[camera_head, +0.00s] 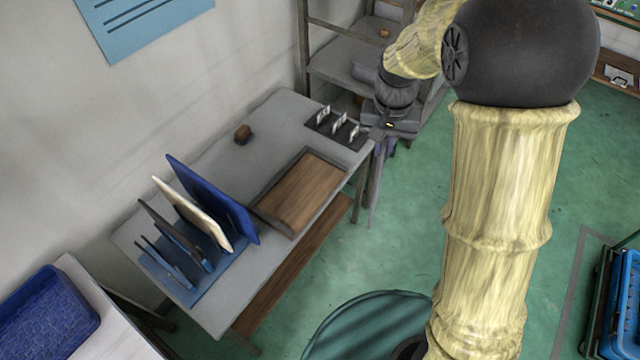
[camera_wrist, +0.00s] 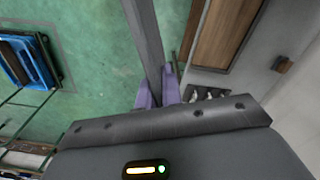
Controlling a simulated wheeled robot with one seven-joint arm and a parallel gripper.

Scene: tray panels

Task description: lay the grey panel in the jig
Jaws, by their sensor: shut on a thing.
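My gripper (camera_head: 384,138) is past the right end of the grey table. It is shut on the grey panel (camera_head: 374,185), which hangs below it, nearly edge-on, beside the table's right end. In the wrist view the purple fingertips (camera_wrist: 158,88) pinch the panel (camera_wrist: 145,35) on both sides. The jig (camera_head: 262,193), a shallow frame with a brown wooden floor, lies on the table, left of the panel and apart from it. Part of the jig (camera_wrist: 228,35) shows in the wrist view; nothing lies in its visible part.
A blue rack (camera_head: 212,290) on the table's left holds an upright blue panel (camera_head: 205,195), a cream panel (camera_head: 190,212) and dark slats. A dark holder with white pieces (camera_head: 338,127) stands at the table's right end, near my gripper. A brown block (camera_head: 243,134) lies behind.

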